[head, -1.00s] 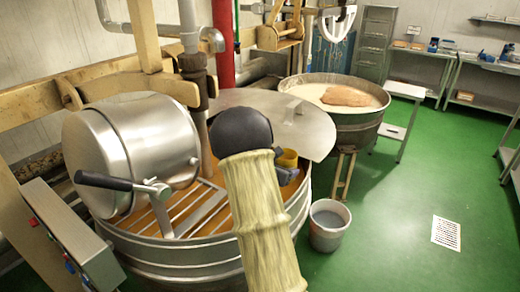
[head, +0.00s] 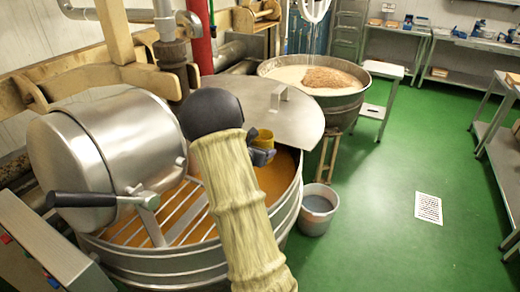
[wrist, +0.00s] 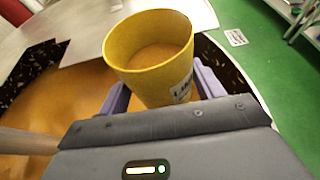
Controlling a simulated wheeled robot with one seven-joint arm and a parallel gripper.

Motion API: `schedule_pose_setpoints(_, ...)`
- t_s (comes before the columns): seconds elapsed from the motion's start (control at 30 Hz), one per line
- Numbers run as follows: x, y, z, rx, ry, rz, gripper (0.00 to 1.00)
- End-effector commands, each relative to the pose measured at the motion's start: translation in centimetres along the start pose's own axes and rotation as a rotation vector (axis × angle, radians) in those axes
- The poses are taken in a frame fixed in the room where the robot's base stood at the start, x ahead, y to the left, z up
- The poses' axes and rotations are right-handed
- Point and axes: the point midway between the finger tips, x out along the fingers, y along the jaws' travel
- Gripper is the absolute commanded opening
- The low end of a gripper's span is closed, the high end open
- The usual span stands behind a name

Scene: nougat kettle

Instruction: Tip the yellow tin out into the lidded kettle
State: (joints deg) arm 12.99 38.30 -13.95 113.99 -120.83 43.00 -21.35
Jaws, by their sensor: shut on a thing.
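The yellow tin (wrist: 150,75) is held upright or nearly so between the purple fingers of my gripper (wrist: 165,90) in the wrist view. An orange-brown content shows inside it, and a label is on its side. In the head view the tin (head: 264,138) shows small beyond my arm, with my gripper (head: 262,156) beside it, over the near kettle. The lidded kettle (head: 190,262) is a large round steel vessel with orange content. Its flat steel lid (head: 250,104) covers the back part, and a slatted grate lies over the front left. My arm hides part of the opening.
A steel drum (head: 105,150) with a black-handled lever stands at the kettle's left. A second open kettle (head: 340,105) holds a pale mass behind. A grey bucket (head: 318,208) stands on the green floor at the right.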

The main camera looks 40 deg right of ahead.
Motion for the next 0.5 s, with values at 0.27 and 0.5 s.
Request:
schedule_pose_setpoints(0.27, 0.3, -0.2, -0.9, -0.075, 0.0, -0.028, 0.3)
schedule_pose_setpoints(0.5, 0.9, -0.7, -2.4, -0.17, -0.001, -0.068, 0.3)
